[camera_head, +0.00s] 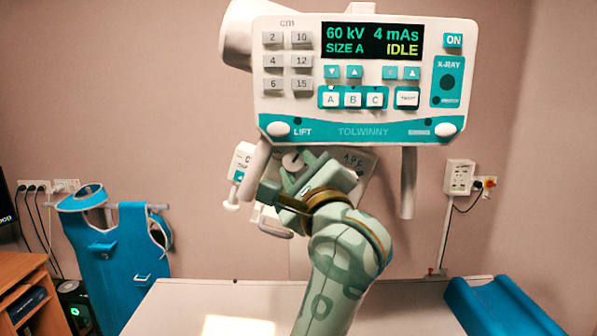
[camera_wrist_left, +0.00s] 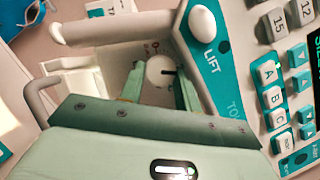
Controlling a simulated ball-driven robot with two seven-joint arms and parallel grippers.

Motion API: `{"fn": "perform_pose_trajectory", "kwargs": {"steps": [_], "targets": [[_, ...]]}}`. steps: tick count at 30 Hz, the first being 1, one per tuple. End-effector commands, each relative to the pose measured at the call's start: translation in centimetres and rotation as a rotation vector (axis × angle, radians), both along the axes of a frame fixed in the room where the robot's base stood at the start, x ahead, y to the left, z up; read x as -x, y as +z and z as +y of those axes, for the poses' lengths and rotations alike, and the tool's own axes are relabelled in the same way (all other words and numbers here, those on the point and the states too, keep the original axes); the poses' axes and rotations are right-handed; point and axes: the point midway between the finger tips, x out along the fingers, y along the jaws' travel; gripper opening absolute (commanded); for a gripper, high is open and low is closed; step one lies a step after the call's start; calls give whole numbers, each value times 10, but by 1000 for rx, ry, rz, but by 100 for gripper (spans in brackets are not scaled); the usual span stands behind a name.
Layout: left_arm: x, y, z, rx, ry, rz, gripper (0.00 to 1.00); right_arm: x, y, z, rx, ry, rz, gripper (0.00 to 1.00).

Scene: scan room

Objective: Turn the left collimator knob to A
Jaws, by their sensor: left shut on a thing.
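The left collimator knob (camera_head: 291,161) is a small round white knob on the collimator face below the control panel. In the left wrist view the knob (camera_wrist_left: 160,71) sits between the fingertips, with a dark pointer line toward the right of that picture. My left gripper (camera_head: 291,173) reaches up from below and is shut on the knob; its green fingers (camera_wrist_left: 160,82) lie on either side of it. Small marks around the knob show, but they are too small to read. The arm and gripper hide part of the collimator face. My right gripper is not in view.
The control panel (camera_head: 364,110) hangs just above the gripper, its display reading SIZE A and IDLE. Handles (camera_head: 408,182) hang close on both sides of the collimator. A white table (camera_head: 200,300) lies below. A blue apron (camera_head: 115,255) hangs at left; a blue cushion (camera_head: 500,305) lies right.

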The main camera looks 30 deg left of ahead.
Motion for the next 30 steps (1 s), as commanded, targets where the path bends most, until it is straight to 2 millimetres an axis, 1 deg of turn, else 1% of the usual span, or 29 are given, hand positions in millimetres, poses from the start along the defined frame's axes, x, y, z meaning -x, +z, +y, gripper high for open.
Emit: {"fn": "perform_pose_trajectory", "kwargs": {"steps": [7, 8, 9, 23, 26, 29, 30], "targets": [[0, 0, 0, 0, 1, 1, 10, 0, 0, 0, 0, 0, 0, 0], [0, 0, 0, 0, 1, 1, 38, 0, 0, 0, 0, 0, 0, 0], [0, 0, 0, 0, 1, 1, 42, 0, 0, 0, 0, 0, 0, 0], [0, 1, 0, -12, 1, 5, 42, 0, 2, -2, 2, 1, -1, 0], [1, 3, 1, -56, 1, 33, 42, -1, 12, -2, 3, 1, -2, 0], [1, 6, 2, -150, 2, 90, 42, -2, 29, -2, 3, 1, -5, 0], [2, 6, 2, -200, 2, 122, 42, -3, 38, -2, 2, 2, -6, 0]]}}
